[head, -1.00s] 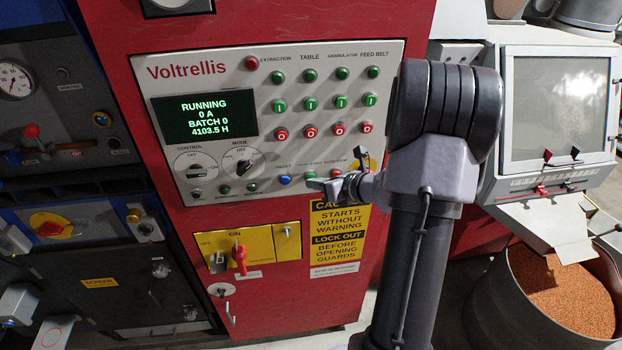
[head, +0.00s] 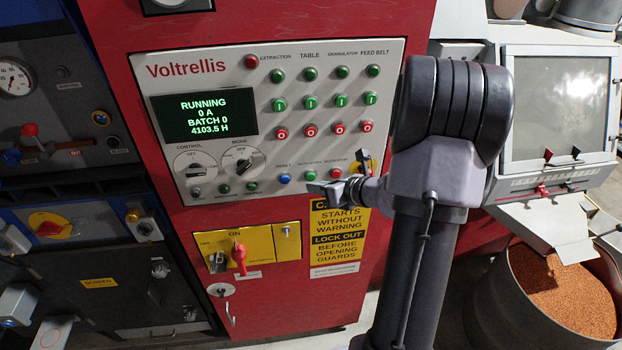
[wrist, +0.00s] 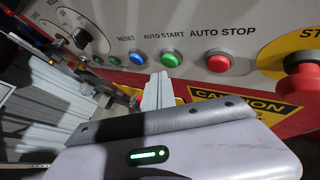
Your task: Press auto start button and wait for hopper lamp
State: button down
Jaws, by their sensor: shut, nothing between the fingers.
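The red Voltrellis panel's green auto start button (head: 312,175) sits between the blue reset button (head: 285,179) and the red auto stop button (head: 336,172). In the wrist view the green auto start button (wrist: 171,57) shows clear, just above my gripper's pale fingers (wrist: 158,88). My gripper (head: 316,187) is shut and empty, just below and in front of that button, seemingly apart from it. The display (head: 205,114) reads RUNNING, 0 A, BATCH 0, 4103.5 H. I cannot tell which lamp is the hopper lamp or whether it is lit.
A red knob (wrist: 303,80) projects right of auto stop (wrist: 217,61) in the wrist view. A yellow switch plate with a red handle (head: 239,258) lies below the panel. A drum of orange granules (head: 563,290) stands at the right.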

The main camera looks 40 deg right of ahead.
jog(key=s+a, duration=0.1)
jog(key=s, duration=0.1)
jog(key=s+a+b, duration=0.1)
jog(key=s, duration=0.1)
jog(key=shift+s+a, duration=0.1)
jog(key=shift+a, duration=0.2)
dwell(0.7)
